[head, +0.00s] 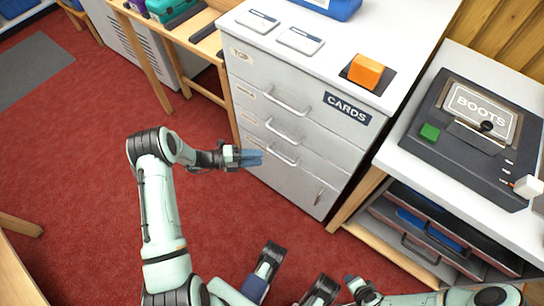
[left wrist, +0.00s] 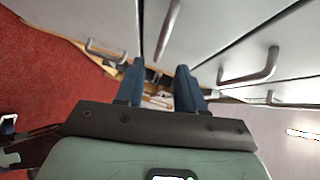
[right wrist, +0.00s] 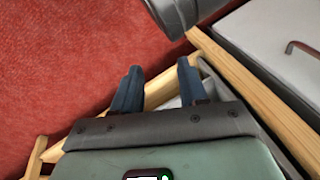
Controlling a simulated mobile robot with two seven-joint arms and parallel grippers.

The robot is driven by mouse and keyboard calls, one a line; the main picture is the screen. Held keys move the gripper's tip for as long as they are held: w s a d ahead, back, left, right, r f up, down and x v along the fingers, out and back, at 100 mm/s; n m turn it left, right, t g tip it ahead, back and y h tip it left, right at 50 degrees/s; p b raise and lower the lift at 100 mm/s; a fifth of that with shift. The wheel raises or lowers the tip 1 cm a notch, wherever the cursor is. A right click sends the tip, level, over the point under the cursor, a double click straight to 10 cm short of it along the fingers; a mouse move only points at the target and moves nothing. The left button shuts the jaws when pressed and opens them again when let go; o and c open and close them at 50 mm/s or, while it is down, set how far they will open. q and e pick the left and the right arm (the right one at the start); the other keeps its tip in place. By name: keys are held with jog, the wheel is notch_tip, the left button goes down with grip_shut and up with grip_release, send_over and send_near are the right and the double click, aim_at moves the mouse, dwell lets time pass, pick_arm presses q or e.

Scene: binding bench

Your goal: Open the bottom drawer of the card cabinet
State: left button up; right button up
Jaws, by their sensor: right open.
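The grey card cabinet (head: 300,178) stands at the upper middle of the head view, with a "CARDS" label and drawers with bar handles stacked down its front. Its lowest horizontal bar handle (head: 282,157) is beside my left gripper (head: 260,158). In the left wrist view two bar handles (left wrist: 168,32) (left wrist: 252,70) show beyond the fingers. My left gripper is open, with nothing visible between its fingers; contact with a handle cannot be told. My right gripper (right wrist: 157,70) is open and empty in the right wrist view. All the drawers look shut.
An orange block (head: 366,71) sits on the cabinet top. To the right is a white-topped bench (head: 394,158) carrying a dark "BOOTS" device (head: 470,130). A wooden table (head: 200,40) stands behind left. Red carpet (head: 80,140) leaves free room in front and left.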

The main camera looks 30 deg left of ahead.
pick_arm(q)
jog(key=x, duration=0.6)
jog(key=shift+b, duration=0.4)
pick_arm(e)
jog(key=shift+s+d+f+g, duration=0.15)
jog(key=shift+s+f+g, duration=0.15)
jog(key=shift+s+f, duration=0.65)
pick_arm(q)
grip_shut()
pick_arm(e)
jog(key=shift+w, duration=0.1)
